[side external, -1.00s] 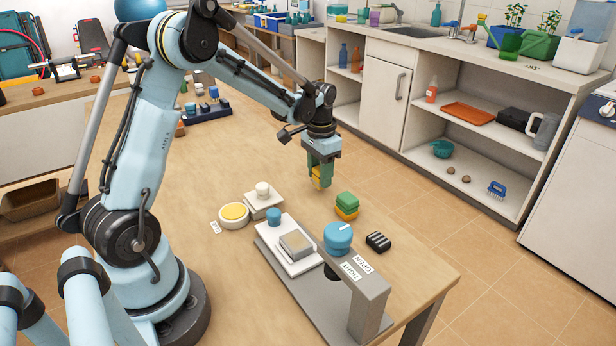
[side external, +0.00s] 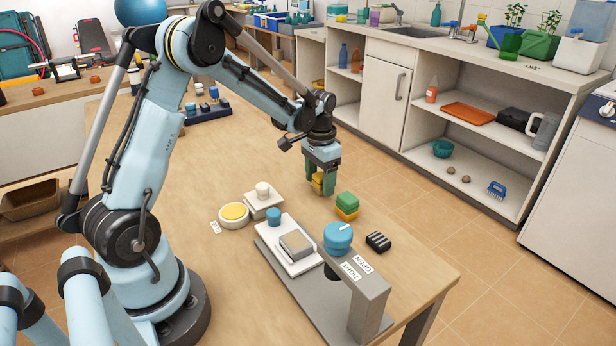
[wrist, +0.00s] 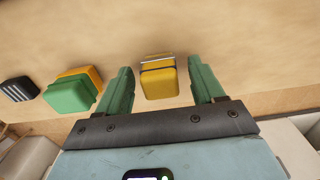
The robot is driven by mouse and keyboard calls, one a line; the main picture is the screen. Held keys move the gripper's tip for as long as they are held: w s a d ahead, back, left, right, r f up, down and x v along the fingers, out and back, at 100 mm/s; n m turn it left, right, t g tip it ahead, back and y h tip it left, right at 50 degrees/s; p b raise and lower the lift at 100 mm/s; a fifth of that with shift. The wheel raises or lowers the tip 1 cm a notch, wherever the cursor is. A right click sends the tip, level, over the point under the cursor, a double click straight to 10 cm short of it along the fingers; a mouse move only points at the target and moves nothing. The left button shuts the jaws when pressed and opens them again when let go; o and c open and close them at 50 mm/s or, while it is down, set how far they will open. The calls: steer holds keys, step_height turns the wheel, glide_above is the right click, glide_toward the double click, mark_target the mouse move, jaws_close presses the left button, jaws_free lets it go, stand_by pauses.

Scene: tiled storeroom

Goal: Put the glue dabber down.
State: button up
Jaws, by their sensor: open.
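The glue dabber appears to be the yellow block with a thin metal band between my fingers in the wrist view (wrist: 159,83). In the side view its yellow body (side external: 317,180) shows partly behind a finger. My gripper (side external: 323,190), with green fingers, is low over the table's far side. In the wrist view my gripper (wrist: 159,68) is open, with a gap on both sides of the dabber. The dabber is at table level; its contact with the wood is hidden.
A green and yellow stacked block (side external: 347,203) stands close by, with a black ridged block (side external: 378,241) beyond. A grey stand with a blue knob (side external: 338,237), a white tray (side external: 284,262) and a yellow-filled dish (side external: 233,214) are nearer. The table's (side external: 215,160) far edge is close.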

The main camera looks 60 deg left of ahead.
step_height(320, 180, up, 12)
steer(key=s+d+t, duration=0.7)
steer(key=s+d, duration=0.6)
steer(key=d, duration=0.1)
steer(key=shift+d+r, duration=0.25)
stand_by(1.5)
steer(key=o, duration=0.4)
steer(key=shift+w+a+r, duration=0.15)
steer(key=shift+a+r, duration=0.1)
steer(key=shift+o, duration=1)
steer(key=w+a+r+g, duration=0.1)
steer(key=w+a+r, duration=0.1)
steer(key=a+r, duration=0.2)
steer(key=shift+a+r+y, duration=0.2)
steer(key=shift+a+y, duration=0.1)
steer(key=shift+a, duration=0.9)
steer(key=a+r+g, duration=0.1)
steer(key=a+r, duration=0.3)
steer(key=a, duration=0.4)
glide_toward(320, 175)
steer(key=r, duration=0.1)
steer(key=s+r, duration=0.1)
steer(key=r, duration=0.1)
steer(key=shift+s+a, duration=0.3)
steer(key=shift+s, duration=0.1)
